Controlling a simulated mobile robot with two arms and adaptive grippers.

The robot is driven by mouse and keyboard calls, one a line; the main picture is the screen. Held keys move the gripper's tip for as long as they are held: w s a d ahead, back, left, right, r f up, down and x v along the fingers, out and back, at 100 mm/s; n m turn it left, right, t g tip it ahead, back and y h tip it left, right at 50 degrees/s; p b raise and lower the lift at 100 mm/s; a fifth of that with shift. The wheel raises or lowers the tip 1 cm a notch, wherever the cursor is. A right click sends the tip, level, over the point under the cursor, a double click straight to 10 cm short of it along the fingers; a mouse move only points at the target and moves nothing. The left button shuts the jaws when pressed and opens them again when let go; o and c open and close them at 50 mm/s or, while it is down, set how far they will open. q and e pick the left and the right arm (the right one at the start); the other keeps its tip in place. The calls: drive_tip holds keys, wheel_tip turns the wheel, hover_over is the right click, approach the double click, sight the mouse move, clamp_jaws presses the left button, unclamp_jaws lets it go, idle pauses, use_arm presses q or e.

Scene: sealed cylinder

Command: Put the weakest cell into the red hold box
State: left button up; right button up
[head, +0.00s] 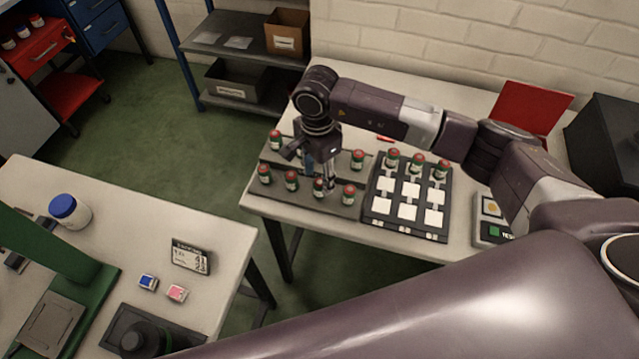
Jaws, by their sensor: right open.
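Several green cells with red tops stand upright in a dark rack (333,205) on the far table, among them a left front cell (264,174), a right front cell (348,194) and a back right cell (357,159). Three more, including a middle cell (416,163), stand along the back of a black tray (403,222) with white squares. My right gripper (322,188) points down over the rack, open, its fingers at a front-row cell (318,188). I cannot tell whether they surround it. A red box or panel (531,108) stands at the back right; its inside is hidden. My left gripper is out of view.
A small device with a green button (493,231) lies right of the tray. A dark case (608,135) stands at the far right. The near-left table (215,228) holds a blue-lidded jar (70,211) and small blocks. A gap separates the tables.

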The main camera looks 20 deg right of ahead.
sight(320, 183)
drive_tip(key=f+p, duration=0.2)
drive_tip(key=f, duration=0.1)
drive_tip(key=shift+d+f, duration=0.2)
drive_tip(key=shift+f, duration=0.8)
drive_tip(key=shift+c, duration=0.6)
drive_tip(key=c, duration=0.5)
clamp_jaws()
drive_tip(key=shift+r, duration=0.15)
